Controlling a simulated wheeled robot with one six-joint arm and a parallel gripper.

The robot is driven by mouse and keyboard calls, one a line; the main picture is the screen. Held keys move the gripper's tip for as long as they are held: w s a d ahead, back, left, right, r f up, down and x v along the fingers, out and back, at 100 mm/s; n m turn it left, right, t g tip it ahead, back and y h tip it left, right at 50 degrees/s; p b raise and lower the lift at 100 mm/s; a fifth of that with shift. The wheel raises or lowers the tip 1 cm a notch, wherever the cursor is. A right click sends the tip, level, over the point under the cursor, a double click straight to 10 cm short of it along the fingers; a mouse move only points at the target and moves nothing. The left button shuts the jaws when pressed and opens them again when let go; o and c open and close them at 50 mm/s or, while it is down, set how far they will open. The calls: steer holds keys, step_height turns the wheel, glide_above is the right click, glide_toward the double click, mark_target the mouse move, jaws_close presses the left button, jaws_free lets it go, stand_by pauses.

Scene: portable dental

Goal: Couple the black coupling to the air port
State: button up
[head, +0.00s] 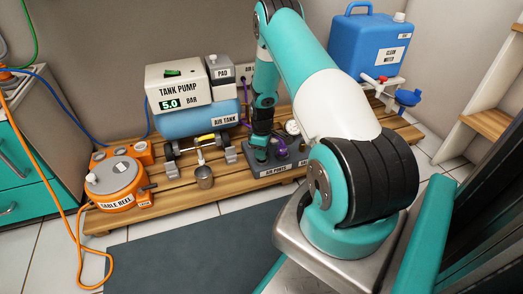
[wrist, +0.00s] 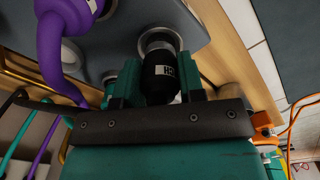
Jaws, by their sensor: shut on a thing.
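My gripper (wrist: 158,78) is shut on the black coupling (wrist: 161,72), with a teal finger on each side of it. The coupling carries a small white label and has its end at a silver ring-shaped air port (wrist: 157,36) on a grey block. They look in line and touching or nearly so; I cannot tell whether the coupling is seated. In the head view my gripper (head: 261,150) points down at the grey air ports block (head: 258,171) on the pallet. The coupling is hidden there by the gripper.
A purple hose and fitting (wrist: 55,40) stand close left of my gripper in the wrist view. The blue air tank (head: 180,121) and tank pump (head: 177,86) stand left of the block.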

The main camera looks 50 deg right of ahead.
steer(key=shift+f+b, duration=0.45)
steer(key=shift+f, duration=0.4)
steer(key=o, duration=1)
steer(key=shift+o, duration=0.2)
step_height(320, 180, up, 18)
steer(key=p, duration=0.9)
steer(key=shift+f, duration=0.25)
